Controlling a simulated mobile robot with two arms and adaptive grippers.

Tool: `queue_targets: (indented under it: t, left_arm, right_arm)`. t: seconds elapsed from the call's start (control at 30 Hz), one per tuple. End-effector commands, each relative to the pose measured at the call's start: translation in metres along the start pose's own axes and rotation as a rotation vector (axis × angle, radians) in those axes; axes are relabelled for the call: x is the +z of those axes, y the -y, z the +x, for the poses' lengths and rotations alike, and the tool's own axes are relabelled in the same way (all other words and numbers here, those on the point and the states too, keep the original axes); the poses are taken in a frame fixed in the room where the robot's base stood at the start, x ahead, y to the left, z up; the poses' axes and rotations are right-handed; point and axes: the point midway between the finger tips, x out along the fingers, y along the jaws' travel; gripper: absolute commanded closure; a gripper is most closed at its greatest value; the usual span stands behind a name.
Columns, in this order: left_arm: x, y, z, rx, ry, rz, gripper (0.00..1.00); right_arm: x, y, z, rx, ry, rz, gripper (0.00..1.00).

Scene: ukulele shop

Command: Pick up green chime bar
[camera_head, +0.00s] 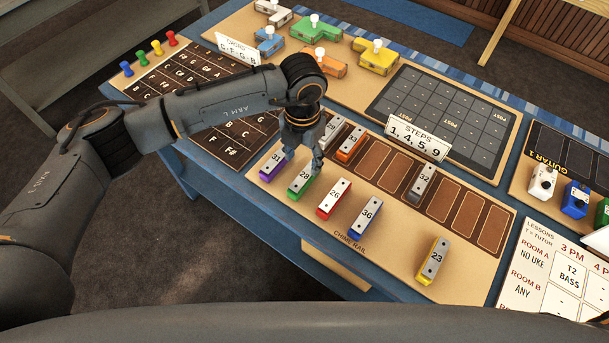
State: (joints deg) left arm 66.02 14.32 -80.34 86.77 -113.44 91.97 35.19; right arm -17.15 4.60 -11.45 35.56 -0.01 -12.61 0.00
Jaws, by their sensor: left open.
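The green chime bar (302,184), marked 28, lies on the tan chime rail board (380,255). A purple bar (276,164) marked 31 is to its left and a red bar (333,200) marked 26 to its right. My left gripper (304,166) is open, pointing down above the far end of the green bar. Whether its fingers touch the bar is hard to tell. My right gripper is not in view.
More chime bars lie close by: blue (365,217), yellow (433,260), orange (351,144) and two greyish ones (329,131), (421,182). Empty brown slots (398,175) run along the rail. A steps card (417,139) stands behind it.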

Motion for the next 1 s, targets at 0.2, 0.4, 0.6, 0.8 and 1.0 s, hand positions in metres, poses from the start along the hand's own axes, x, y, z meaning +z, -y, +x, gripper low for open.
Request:
queue_targets:
  t: [0.2,0.4,0.6,0.8,1.0]
  left_arm:
    - [-0.001,0.003,0.014,-0.002,-0.001,0.001,0.45]
    - [-0.006,0.01,0.042,-0.003,-0.003,0.001,0.45]
    - [-0.005,0.009,0.061,-0.002,0.0,0.001,0.45]
    - [-0.005,0.009,0.062,-0.002,0.001,0.002,0.45]
    - [-0.005,0.009,0.062,-0.002,0.001,0.002,0.84]
  right_arm:
    - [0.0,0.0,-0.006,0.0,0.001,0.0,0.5]
    - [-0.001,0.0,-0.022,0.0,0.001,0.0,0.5]
    - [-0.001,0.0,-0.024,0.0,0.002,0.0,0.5]
    - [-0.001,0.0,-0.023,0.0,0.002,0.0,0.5]
    - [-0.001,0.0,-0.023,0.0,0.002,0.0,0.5]
